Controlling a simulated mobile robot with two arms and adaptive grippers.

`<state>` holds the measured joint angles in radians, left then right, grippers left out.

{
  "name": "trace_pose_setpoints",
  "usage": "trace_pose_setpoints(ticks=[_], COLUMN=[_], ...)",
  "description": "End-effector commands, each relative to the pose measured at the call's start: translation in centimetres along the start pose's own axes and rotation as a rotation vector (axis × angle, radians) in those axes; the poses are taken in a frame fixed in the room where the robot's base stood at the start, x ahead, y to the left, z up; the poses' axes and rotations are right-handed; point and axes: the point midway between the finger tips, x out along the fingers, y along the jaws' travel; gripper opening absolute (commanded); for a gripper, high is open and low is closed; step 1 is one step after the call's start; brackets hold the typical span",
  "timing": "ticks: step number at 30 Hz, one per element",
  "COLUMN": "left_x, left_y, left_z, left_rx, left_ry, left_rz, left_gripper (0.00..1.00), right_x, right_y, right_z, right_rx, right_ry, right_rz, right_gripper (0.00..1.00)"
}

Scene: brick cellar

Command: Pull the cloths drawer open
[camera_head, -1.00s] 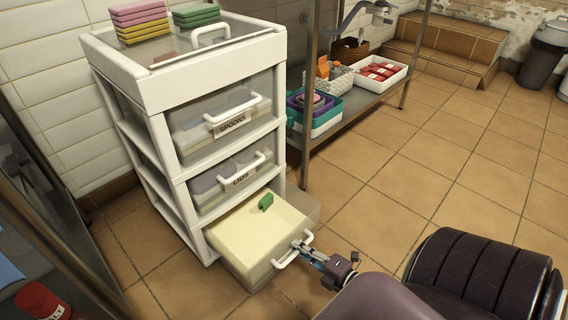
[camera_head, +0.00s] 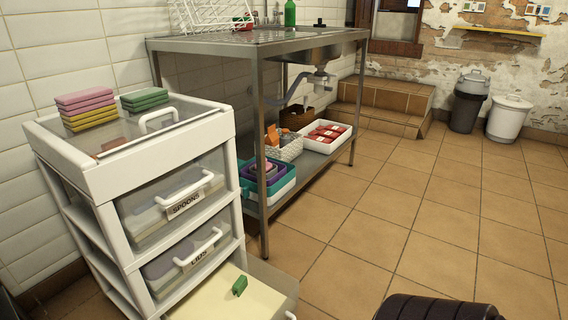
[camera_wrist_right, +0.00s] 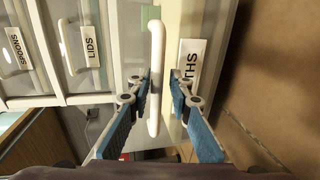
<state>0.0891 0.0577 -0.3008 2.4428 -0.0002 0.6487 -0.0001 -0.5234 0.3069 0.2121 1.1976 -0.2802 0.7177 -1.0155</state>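The cloths drawer (camera_head: 222,303) is the bottom drawer of the white drawer unit. It stands pulled out, with pale yellow contents and a small green piece on top; its front is cut off by the lower picture edge. In the right wrist view its white bar handle (camera_wrist_right: 155,85) runs between the blue-padded fingers of my right gripper (camera_wrist_right: 160,82). The fingers are apart, one on each side of the handle, with a gap visible on the right. My left gripper is not in view.
The spoons drawer (camera_head: 178,204) and lids drawer (camera_head: 188,257) above are shut. Sponges (camera_head: 86,108) lie on the unit's top. A metal sink table (camera_head: 258,150) with bins on its lower shelf stands behind to the right. The tiled floor (camera_head: 420,220) at right is open.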

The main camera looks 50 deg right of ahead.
Motion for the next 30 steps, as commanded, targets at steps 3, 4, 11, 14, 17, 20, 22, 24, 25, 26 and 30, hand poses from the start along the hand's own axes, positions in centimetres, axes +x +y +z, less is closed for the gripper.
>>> trace_pose_setpoints(ticks=[3, 4, 11, 14, 17, 20, 22, 24, 25, 26, 30], left_x=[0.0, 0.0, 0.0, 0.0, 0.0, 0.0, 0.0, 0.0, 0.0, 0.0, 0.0], left_y=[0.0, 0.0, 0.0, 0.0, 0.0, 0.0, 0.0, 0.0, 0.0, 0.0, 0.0], left_z=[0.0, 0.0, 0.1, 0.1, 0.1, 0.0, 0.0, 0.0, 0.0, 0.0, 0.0], left_rx=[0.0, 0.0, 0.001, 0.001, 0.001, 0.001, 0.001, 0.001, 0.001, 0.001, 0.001], left_ry=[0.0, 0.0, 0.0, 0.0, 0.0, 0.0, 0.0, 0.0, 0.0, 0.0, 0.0], left_rz=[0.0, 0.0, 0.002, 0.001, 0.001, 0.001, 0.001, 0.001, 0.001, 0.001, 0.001], left_gripper=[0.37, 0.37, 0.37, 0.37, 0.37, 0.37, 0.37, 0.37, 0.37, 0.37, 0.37], right_x=[0.2, 0.2, -1.1, -3.0, -5.2, -7.3, -8.7, -9.9, -10.3, -10.7, -11.8], right_y=[0.2, 0.2, 0.2, 0.1, 0.1, 0.1, 0.0, 0.0, 0.0, 0.0, 0.1], right_z=[0.0, 0.0, 0.0, 0.0, 0.0, 0.1, 0.0, 0.1, 0.1, 0.0, 0.0], right_rx=[0.0, -0.001, 0.0, 0.001, 0.001, 0.0, 0.001, 0.001, 0.001, 0.001, 0.001], right_ry=[0.0, 0.0, 0.0, -0.002, -0.002, -0.002, -0.002, -0.003, -0.003, -0.003, -0.002], right_rz=[0.003, 0.004, 0.004, 0.001, 0.0, 0.001, 0.002, 0.001, 0.002, 0.002, 0.003], right_gripper=[0.19, 0.19, 0.19, 0.19, 0.19, 0.19, 0.19, 0.19, 0.19, 0.19, 0.19])
